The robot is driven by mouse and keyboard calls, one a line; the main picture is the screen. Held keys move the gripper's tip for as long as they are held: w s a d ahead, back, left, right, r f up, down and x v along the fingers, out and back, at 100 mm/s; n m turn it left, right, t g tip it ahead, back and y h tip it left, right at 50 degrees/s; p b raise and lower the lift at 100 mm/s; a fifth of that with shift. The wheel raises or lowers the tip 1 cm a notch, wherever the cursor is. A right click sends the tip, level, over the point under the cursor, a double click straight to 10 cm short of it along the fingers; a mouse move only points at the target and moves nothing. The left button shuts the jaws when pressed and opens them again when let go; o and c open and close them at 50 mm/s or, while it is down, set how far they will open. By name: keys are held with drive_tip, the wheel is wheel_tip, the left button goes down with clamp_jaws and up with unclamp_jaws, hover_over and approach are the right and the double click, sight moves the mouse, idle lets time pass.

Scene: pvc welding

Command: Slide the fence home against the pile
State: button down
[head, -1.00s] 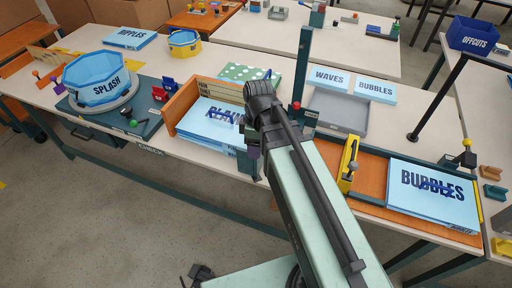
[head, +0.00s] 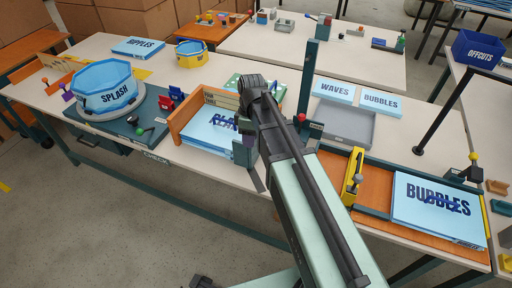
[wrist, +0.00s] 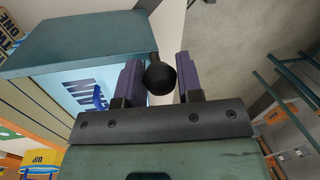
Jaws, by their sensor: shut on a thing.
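My gripper (wrist: 158,85) has two purple fingers, shut on a black ball knob (wrist: 160,77). A teal panel (wrist: 80,52), which looks like the fence, is beside the knob. Blue sheets (wrist: 92,88) show right under the panel's edge; I cannot tell whether they touch it. In the head view the pile (head: 205,138) of light-blue printed sheets lies in an orange-walled tray (head: 187,122), and my gripper (head: 244,150) is at its right end. My arm hides much of the fence and knob there.
A round blue "SPLASH" tub (head: 103,88) stands left of the tray. A grey tray (head: 345,122) and a yellow clamp-like part (head: 352,176) are to the right. A "BUBBLES" stack (head: 438,208) lies farther right. A teal post (head: 307,80) rises behind my arm.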

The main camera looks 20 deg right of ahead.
drive_tip(key=shift+w, duration=0.25)
drive_tip(key=c, duration=0.8)
unclamp_jaws()
drive_tip(key=shift+w, duration=0.1)
drive_tip(key=shift+c, duration=0.2)
drive_tip(key=shift+o, duration=0.3)
wheel_tip(320, 180, up, 11)
drive_tip(key=w+p, duration=0.1)
drive_tip(key=p, duration=0.9)
drive_tip(key=shift+w+d+f+p, duration=0.15)
drive_tip(key=shift+w+d+p, duration=0.2)
drive_tip(key=shift+d, duration=0.1)
